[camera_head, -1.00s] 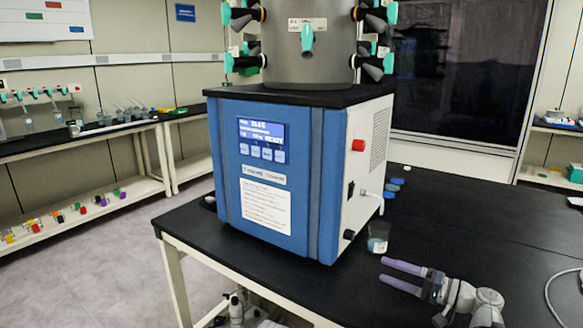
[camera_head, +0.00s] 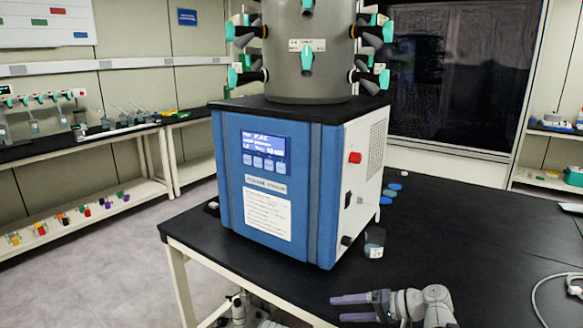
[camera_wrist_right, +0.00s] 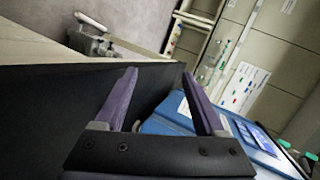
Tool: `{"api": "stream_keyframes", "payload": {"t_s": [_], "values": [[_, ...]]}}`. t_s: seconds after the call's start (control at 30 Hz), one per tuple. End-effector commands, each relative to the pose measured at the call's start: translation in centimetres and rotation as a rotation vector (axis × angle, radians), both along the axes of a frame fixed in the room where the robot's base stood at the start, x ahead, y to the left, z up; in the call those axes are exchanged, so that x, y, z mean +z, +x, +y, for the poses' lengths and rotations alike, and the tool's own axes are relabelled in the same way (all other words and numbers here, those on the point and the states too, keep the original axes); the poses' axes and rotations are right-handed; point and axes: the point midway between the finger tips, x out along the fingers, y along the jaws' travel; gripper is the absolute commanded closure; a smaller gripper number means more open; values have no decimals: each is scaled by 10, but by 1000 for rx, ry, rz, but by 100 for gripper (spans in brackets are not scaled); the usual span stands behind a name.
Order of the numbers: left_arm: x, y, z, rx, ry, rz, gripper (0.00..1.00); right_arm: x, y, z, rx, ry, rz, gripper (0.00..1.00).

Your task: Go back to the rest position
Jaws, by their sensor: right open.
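The freeze dryer (camera_head: 268,190) stands on the black table (camera_head: 470,235), with a blue body, a lit display and a grey steel chamber (camera_head: 310,70) with teal-handled valves on top. My right gripper (camera_head: 335,308) is open and empty near the table's front edge, to the right of the dryer and apart from it. In the right wrist view its two purple fingers (camera_wrist_right: 160,95) are spread with nothing between them. The blue dryer front (camera_wrist_right: 170,125) shows beyond them. My left gripper is not seen.
A small glass vessel (camera_head: 374,243) with a label stands beside the dryer's right side. Blue caps (camera_head: 389,193) lie behind it. A white cable (camera_head: 537,295) lies at the far right. The table between the vessel and the cable is clear. Side benches (camera_head: 95,165) line the left wall.

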Motion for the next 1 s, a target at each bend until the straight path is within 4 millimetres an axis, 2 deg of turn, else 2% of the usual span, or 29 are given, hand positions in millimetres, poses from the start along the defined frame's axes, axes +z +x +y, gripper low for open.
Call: {"api": "stream_keyframes", "payload": {"t_s": [0.03,0.17,0.2,0.33,0.5,0.6,0.8,1.0], "values": [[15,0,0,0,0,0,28,4,-11,17,37,-52,26,28],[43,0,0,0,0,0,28,-5,-41,54,142,-236,99,28],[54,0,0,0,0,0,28,-7,-54,66,181,-311,123,28],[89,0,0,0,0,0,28,-11,-98,90,307,-595,184,28],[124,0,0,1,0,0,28,-3,-139,92,415,-938,200,28],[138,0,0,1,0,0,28,6,-152,88,447,-1089,188,28],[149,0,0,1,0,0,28,17,-161,81,467,-1252,163,28],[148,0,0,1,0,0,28,17,-160,79,467,-1274,161,28]]}}
